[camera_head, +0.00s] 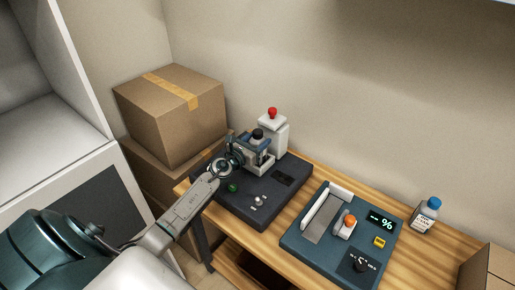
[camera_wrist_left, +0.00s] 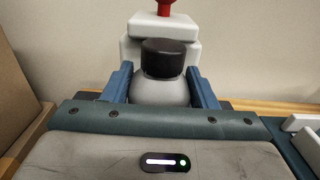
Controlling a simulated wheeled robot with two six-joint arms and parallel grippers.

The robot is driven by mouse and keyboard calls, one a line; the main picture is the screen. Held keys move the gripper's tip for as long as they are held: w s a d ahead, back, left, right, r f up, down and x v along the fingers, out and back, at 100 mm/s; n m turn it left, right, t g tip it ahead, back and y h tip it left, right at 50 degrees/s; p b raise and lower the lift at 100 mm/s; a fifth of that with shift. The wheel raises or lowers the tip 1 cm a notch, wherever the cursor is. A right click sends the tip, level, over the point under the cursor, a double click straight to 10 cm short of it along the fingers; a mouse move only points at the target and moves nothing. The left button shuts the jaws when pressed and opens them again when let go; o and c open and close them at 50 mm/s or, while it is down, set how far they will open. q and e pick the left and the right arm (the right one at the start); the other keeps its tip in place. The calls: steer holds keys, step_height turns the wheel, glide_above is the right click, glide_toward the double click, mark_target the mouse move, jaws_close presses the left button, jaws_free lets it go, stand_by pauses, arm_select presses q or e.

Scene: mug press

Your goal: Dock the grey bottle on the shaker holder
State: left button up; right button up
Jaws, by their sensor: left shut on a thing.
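The grey bottle has a black cap (camera_head: 257,134). Its rounded grey body (camera_wrist_left: 160,92) shows in the left wrist view, between the two blue fingers. My left gripper (camera_head: 255,143) is shut on the bottle, which looks upright. It holds the bottle over the dark machine base (camera_head: 229,206), in front of the white tower (camera_head: 280,137) with a red knob (camera_head: 272,112). A pale holder-like part (camera_head: 265,165) shows just below the gripper. The bottle's bottom is hidden, so I cannot tell whether it touches this part. My right gripper is not in view.
A teal machine (camera_head: 292,242) with a white bracket, orange-topped part and "%" display stands to the right on the wooden table (camera_head: 440,250). A blue-capped labelled bottle (camera_head: 425,217) stands beyond it. Cardboard boxes (camera_head: 172,115) are stacked at the left.

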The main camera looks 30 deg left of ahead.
arm_select(q)
steer(key=shift+f, duration=0.75)
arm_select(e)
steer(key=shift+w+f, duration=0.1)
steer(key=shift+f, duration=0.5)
arm_select(q)
steer(key=shift+r, duration=0.1)
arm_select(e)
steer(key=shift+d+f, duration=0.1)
arm_select(q)
steer(key=o, duration=1.3)
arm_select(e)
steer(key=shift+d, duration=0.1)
arm_select(q)
steer(key=s+b, duration=0.1)
steer(key=s, duration=1.1)
steer(key=shift+a, duration=0.45)
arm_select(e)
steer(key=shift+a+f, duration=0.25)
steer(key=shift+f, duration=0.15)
